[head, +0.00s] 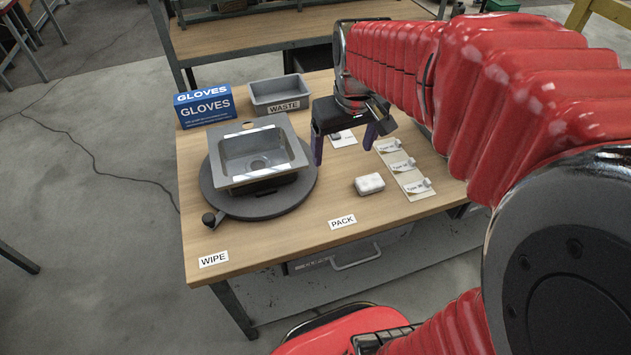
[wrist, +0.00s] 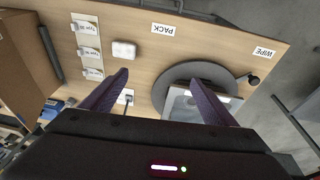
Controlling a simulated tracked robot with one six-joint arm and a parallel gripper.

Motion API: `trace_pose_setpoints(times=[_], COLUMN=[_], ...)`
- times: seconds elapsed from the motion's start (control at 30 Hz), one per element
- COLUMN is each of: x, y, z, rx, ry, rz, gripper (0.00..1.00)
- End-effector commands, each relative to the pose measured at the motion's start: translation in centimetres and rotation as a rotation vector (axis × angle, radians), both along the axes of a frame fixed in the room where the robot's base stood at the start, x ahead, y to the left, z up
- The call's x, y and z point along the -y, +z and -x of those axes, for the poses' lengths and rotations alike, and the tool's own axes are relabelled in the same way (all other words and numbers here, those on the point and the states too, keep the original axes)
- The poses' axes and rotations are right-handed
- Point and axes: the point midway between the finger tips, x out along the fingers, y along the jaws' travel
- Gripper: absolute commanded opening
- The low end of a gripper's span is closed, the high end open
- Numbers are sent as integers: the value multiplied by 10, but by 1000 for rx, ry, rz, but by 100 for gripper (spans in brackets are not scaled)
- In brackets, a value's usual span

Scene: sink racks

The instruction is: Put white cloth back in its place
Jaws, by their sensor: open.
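The white cloth (head: 369,184) looks like a small folded white block lying on the wooden table, above and right of the PACK label. It also shows in the wrist view (wrist: 124,50), beyond the fingertips and a little left of them. My gripper (head: 343,153) is open and empty above the table, left of and behind the cloth and right of the sink. Its two purple fingers also show in the wrist view (wrist: 160,79). A white card (head: 343,138) with a small dark item lies under the gripper, partly hidden.
A grey sink (head: 255,157) sits on a dark round turntable (head: 305,184). Behind are a GLOVES box (head: 206,106) and a WASTE bin (head: 280,95). A strip with several Type-labelled pieces (head: 402,168) lies right of the cloth. The table front by the PACK label (head: 342,222) is clear.

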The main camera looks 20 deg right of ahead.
Motion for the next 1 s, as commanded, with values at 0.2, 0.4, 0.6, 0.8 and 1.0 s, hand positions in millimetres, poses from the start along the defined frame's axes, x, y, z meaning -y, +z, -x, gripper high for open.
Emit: trace_pose_setpoints(times=[0.2, 0.4, 0.6, 0.8, 1.0], x=[-35, -62, -84, -98, -100], y=[18, 27, 29, 26, 25], z=[32, 63, 94, 114, 118], rx=[78, 144, 211, 256, 263], ry=[15, 26, 36, 43, 42], rz=[0, -9, -26, -41, -45], gripper=[80, 80, 80, 80, 80])
